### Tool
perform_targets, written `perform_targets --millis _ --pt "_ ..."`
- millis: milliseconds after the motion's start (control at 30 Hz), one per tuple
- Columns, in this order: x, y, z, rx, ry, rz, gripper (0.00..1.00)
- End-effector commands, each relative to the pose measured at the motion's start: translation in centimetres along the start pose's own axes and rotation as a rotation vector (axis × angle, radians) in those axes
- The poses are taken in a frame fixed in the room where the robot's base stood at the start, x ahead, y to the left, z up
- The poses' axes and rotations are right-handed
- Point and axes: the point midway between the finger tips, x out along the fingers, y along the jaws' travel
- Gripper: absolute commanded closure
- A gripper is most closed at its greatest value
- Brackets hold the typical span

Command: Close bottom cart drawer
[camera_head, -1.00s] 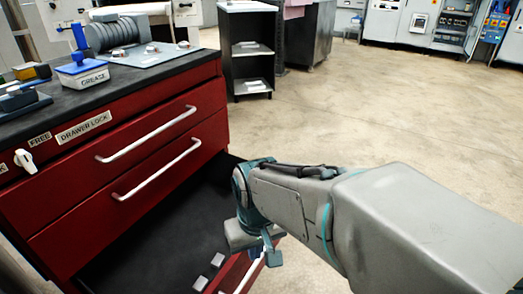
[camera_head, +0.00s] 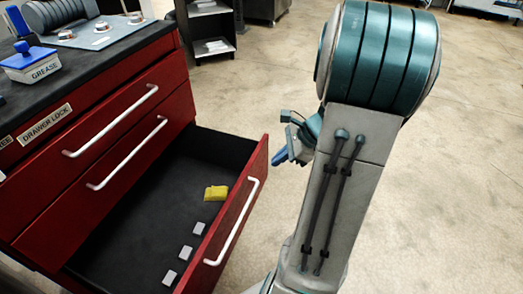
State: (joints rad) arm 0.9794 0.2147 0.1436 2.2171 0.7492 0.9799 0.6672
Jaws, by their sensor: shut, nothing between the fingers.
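The red cart's bottom drawer (camera_head: 135,225) is pulled far out, with its black interior in view. Its front panel (camera_head: 219,235) carries a white bar handle (camera_head: 232,222). Inside lie a yellow block (camera_head: 216,193) and several small grey blocks. My gripper (camera_head: 281,158) is partly hidden behind my arm, just right of the far end of the drawer front. It is shut and empty. A small gap of floor shows between it and the panel.
The two upper drawers (camera_head: 92,125) of the cart are shut. A label reading DRAWER LOCK (camera_head: 46,123) is on the cart body. A grease box (camera_head: 31,65) stands on top. A dark shelf unit (camera_head: 208,30) is behind, with open floor to the right.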

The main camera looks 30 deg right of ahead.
Motion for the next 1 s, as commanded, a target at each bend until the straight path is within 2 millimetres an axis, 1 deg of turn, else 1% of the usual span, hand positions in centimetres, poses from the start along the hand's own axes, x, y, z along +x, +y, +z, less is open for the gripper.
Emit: perform_targets --millis 33,100,200,333,433,567,800,933,967,1000 --pt "-1.0 -0.7 -1.2 0.093 -0.025 -0.037 1.0" --pt "-1.8 -1.5 -2.6 0.197 -0.057 -0.079 1.0" --pt "-2.8 -2.3 -4.1 0.308 -0.093 -0.127 1.0" --pt "-3.3 -2.8 -5.3 0.386 -0.12 -0.16 1.0" --pt "-2.9 -3.0 -5.5 0.405 -0.128 -0.167 1.0" --pt "-1.2 -3.3 -5.5 0.406 -0.129 -0.167 1.0" --pt "3.9 -4.1 -5.2 0.404 -0.128 -0.165 1.0" --pt "6.5 -4.6 -4.9 0.404 -0.128 -0.165 1.0" --pt "7.1 -4.7 -4.8 0.403 -0.128 -0.164 1.0" --pt "7.2 -5.1 -4.1 0.399 -0.126 -0.167 1.0"
